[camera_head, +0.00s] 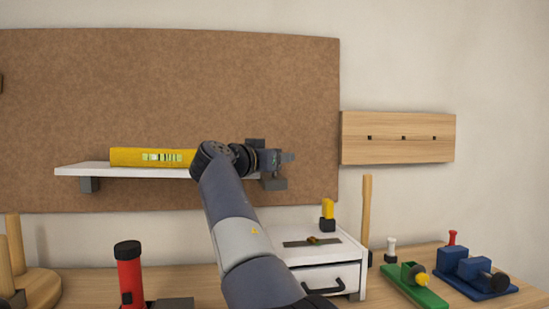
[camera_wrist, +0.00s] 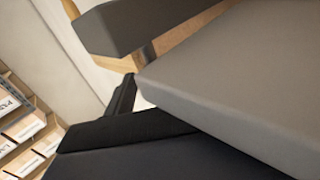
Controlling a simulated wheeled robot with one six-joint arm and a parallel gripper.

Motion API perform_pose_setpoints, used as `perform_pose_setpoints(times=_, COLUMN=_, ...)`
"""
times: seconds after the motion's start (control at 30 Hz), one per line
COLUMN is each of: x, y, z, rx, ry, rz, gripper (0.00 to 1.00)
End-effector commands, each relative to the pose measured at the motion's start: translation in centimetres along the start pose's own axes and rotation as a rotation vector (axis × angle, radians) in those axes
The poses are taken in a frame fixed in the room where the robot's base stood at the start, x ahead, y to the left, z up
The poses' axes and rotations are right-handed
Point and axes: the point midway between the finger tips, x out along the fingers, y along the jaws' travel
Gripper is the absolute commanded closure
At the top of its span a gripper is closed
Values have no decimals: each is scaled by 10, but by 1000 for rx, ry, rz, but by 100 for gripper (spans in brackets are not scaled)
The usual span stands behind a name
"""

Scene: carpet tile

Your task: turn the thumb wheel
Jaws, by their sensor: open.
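No part is clearly recognisable as the thumb wheel. A small brass-coloured piece (camera_head: 312,240) sits on a dark flat strip on top of the white drawer box. A green block (camera_head: 414,288) on the bench carries a yellow round-ended part (camera_head: 421,279). I cannot tell whether either is the wheel. My gripper (camera_head: 275,162) is raised in front of the brown board, by the right end of the white shelf, above and left of the drawer box. In the wrist view its grey fingers (camera_wrist: 140,58) stand apart, with no held object visible between them.
A yellow level (camera_head: 150,157) lies on the white shelf (camera_head: 85,169). A red-bodied cylinder (camera_head: 130,280) stands at the front left. A tall wooden rod (camera_head: 366,215) rises beside the drawer box (camera_head: 345,262). A blue vise-like device (camera_head: 468,268) sits at the right.

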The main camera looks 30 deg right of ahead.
Motion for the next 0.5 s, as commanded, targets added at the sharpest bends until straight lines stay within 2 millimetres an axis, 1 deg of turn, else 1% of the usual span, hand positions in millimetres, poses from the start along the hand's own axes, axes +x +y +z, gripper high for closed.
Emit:
perform_pose_setpoints(times=0.17, x=-4, y=0, z=-2, rx=3, ry=2, rz=-2, gripper=46)
perform_pose_setpoints(times=0.27, x=-14, y=0, z=-2, rx=3, ry=3, rz=-4, gripper=46)
perform_pose_setpoints(times=0.37, x=-32, y=0, z=-2, rx=4, ry=3, rz=-6, gripper=46)
perform_pose_setpoints(times=0.5, x=-62, y=0, z=-2, rx=2, ry=3, rz=-6, gripper=46)
